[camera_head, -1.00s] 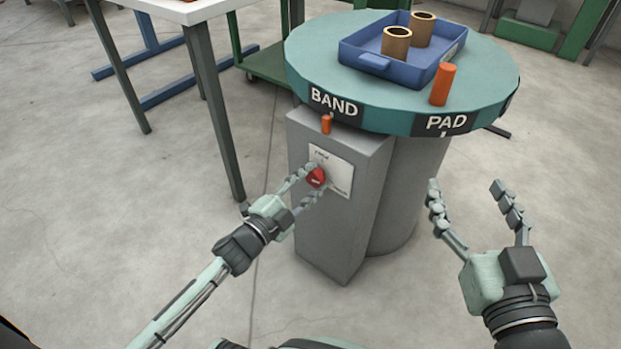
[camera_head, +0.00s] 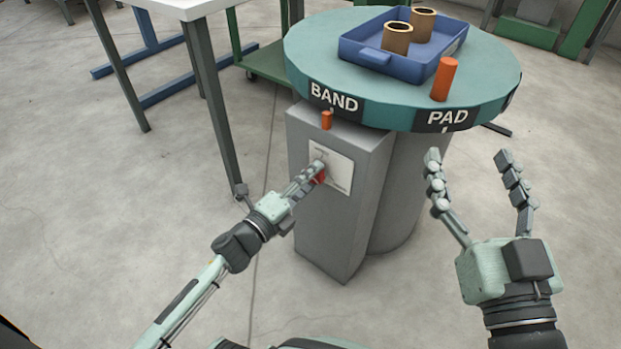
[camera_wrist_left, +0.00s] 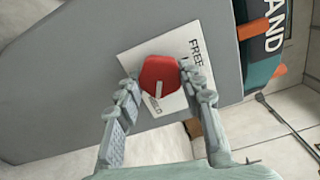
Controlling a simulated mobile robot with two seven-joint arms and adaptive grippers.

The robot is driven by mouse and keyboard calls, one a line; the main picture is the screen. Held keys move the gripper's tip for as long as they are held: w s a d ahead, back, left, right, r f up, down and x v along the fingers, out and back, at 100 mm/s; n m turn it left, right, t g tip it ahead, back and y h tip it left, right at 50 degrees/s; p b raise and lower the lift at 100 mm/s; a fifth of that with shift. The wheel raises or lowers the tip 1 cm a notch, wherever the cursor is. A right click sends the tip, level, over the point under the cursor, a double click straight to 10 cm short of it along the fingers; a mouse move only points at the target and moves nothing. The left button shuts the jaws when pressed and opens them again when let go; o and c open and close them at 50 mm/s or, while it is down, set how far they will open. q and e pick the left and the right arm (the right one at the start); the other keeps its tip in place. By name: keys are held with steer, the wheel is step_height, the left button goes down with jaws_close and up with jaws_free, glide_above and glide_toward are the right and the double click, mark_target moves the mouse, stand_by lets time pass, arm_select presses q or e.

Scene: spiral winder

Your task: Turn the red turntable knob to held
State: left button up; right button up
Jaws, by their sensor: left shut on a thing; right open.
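The red knob (camera_head: 320,177) sits on a white label plate (camera_head: 342,169) on the front of the grey pedestal, mostly hidden by my left fingers in the head view. In the left wrist view the knob (camera_wrist_left: 160,74) shows a white line at its lower edge, beside the word HELD; the word FREE is at the plate's upper right. My left gripper (camera_head: 314,172) is shut on the knob, with a finger on each side of it. My right gripper (camera_head: 467,160) is open and empty, in front of the pedestal to the right.
The green turntable (camera_head: 310,62) above carries a blue tray (camera_head: 384,64) with two brown rings, and an orange peg (camera_head: 444,79). Its rim reads BAND and PAD. A small orange pin (camera_head: 326,120) stands on the pedestal top. A white table (camera_head: 190,8) stands behind left.

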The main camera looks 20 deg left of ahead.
steer(key=shift+r, duration=0.25)
stand_by(0.3)
arm_select(q)
steer(key=o, duration=1.2)
steer(key=shift+c, duration=0.2)
steer(key=shift+s, duration=0.1)
steer(key=v, duration=1.1)
steer(key=shift+s, duration=0.4)
steer(key=shift+s+a, duration=0.1)
steer(key=shift+a, duration=0.05)
arm_select(e)
steer(key=shift+s, duration=0.15)
